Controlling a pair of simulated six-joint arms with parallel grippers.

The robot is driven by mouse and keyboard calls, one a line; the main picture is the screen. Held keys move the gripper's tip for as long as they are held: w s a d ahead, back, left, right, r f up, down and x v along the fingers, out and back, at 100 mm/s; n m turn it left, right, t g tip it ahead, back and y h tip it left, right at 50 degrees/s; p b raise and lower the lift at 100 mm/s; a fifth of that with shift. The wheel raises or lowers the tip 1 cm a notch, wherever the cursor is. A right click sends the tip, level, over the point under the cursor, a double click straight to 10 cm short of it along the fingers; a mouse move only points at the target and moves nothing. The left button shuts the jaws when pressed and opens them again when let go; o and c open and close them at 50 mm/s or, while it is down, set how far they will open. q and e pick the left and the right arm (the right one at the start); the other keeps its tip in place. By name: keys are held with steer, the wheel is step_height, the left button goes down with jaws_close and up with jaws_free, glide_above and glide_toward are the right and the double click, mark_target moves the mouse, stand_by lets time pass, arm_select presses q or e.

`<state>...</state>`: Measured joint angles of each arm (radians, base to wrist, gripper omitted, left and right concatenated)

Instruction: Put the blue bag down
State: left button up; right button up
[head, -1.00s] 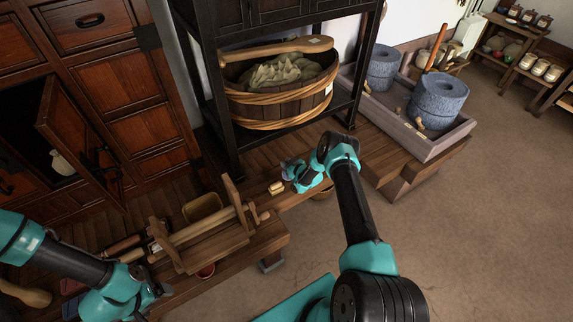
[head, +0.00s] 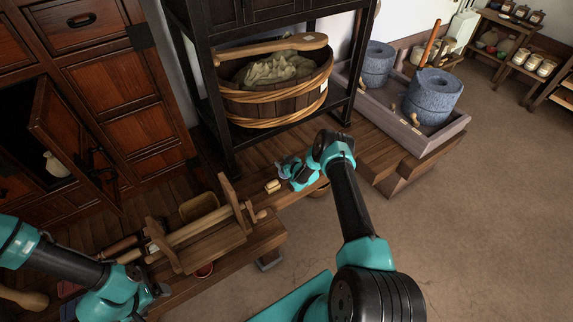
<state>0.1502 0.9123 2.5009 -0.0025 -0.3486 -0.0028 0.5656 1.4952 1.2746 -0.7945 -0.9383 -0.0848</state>
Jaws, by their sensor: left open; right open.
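A small dark blue patch (head: 69,309) shows at the lower left, beside my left arm; it may be the blue bag, but it is mostly hidden and I cannot tell. My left gripper (head: 161,291) is open at the front edge of the bench, right of that patch, with nothing visible between its fingers. My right gripper (head: 284,168) is open above the bench's middle, just behind a small pale yellow block (head: 272,186). No blue bag shows in either gripper.
A wooden roller frame (head: 210,240) stands on the bench (head: 262,232) between my grippers. A wooden tub (head: 275,100) sits on a black shelf behind. Blue-grey millstones (head: 433,97) stand in a trough (head: 440,140) at right. A cabinet door (head: 75,140) hangs open at left.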

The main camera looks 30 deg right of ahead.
steer(key=v, duration=1.2)
stand_by(0.3)
steer(key=s+a+r+m+g, duration=0.1)
steer(key=s+a+r+g, duration=0.15)
steer(key=a, duration=0.45)
steer(key=s+a+r+m+g, duration=0.1)
steer(key=s+a+r+g, duration=0.2)
steer(key=a, duration=0.4)
steer(key=s+a+r+g, duration=0.2)
steer(key=s+a+r, duration=0.1)
steer(key=s, duration=0.4)
steer(key=s+a+r+m+g, duration=0.1)
steer(key=s+a+r+g, duration=0.1)
steer(key=s, duration=0.5)
steer(key=s+a+r+m+g+y, duration=0.1)
steer(key=s+a+r+g, duration=0.2)
steer(key=s+a, duration=0.3)
steer(key=shift+s+r+g, duration=0.3)
steer(key=shift+s+g, duration=0.15)
steer(key=shift+s, duration=0.6)
